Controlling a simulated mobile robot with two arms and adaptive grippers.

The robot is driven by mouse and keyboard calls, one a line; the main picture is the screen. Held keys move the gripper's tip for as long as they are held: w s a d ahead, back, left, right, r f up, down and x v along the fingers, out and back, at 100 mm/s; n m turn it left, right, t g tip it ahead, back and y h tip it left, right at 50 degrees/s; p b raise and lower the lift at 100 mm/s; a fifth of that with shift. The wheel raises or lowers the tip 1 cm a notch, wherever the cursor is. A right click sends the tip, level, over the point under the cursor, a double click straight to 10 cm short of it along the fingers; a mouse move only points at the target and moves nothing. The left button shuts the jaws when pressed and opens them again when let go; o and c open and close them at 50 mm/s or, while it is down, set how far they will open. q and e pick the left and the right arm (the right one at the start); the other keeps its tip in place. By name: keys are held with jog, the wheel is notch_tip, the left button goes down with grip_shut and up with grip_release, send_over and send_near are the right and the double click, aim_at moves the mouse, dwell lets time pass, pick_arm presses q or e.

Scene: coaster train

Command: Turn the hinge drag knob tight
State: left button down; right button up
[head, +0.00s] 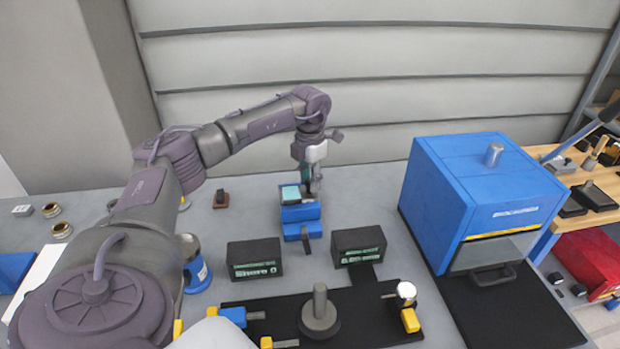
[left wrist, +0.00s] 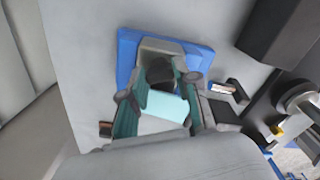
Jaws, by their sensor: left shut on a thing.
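My left gripper (head: 310,188) reaches down from above onto a small blue stand (head: 302,214) at the middle of the bench. In the left wrist view its two teal-padded fingers (left wrist: 171,76) close around a dark piece (left wrist: 160,70) on the stand's grey upper part. A pale cyan pad (left wrist: 168,106) shows between the fingers, nearer the palm. The fingers partly hide the dark piece, and I cannot tell for sure that it is the hinge drag knob. A grey metal knob (head: 493,154) stands on the blue box (head: 435,205) at the right. My right gripper does not show.
Two dark display boxes, one (head: 254,259) reading "Shore 0" and one (head: 358,246), stand in front of the stand. A black plate (head: 375,320) with a grey post (head: 320,310) lies nearer. Bench behind the stand is mostly clear.

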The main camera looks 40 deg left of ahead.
pick_arm(q)
jog(key=m, duration=0.4)
jog(key=shift+m, duration=0.4)
jog(key=m, duration=0.4)
jog(key=shift+m, duration=0.3)
jog(key=m, duration=0.9)
jog(key=shift+m, duration=0.3)
jog(key=c, duration=0.8)
grip_release()
jog(key=shift+c, duration=0.2)
jog(key=shift+r, duration=0.15)
